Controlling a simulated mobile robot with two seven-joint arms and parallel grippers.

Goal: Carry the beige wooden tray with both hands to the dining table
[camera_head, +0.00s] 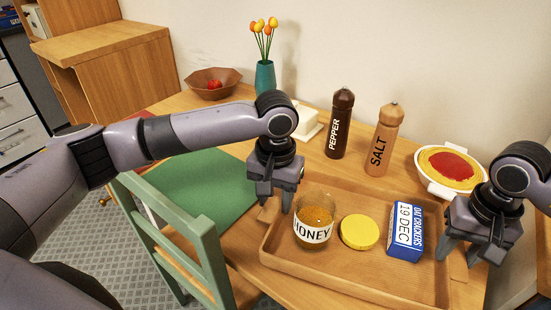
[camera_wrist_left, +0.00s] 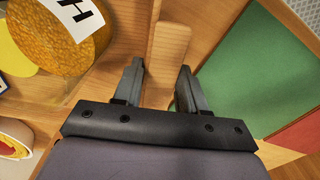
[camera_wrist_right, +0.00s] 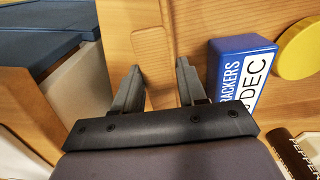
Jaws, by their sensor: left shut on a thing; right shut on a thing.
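The beige wooden tray (camera_head: 345,278) rests on a wooden table and carries a honey jar (camera_head: 316,215), a yellow round lid or disc (camera_head: 360,232) and a blue crackers box (camera_head: 405,231). My left gripper (camera_head: 276,200) is shut on the tray's left handle, which shows between its fingers in the left wrist view (camera_wrist_left: 166,50). My right gripper (camera_head: 468,252) is shut on the right handle, seen between its fingers in the right wrist view (camera_wrist_right: 150,45). The grippers hide parts of both handles.
Behind the tray stand a pepper mill (camera_head: 340,125), a salt mill (camera_head: 383,140) and a white dish of food (camera_head: 449,170). A green mat (camera_head: 205,185) lies left of the tray, with a green chair (camera_head: 205,250) in front. A tulip vase (camera_head: 265,77) and fruit bowl (camera_head: 212,84) are farther back.

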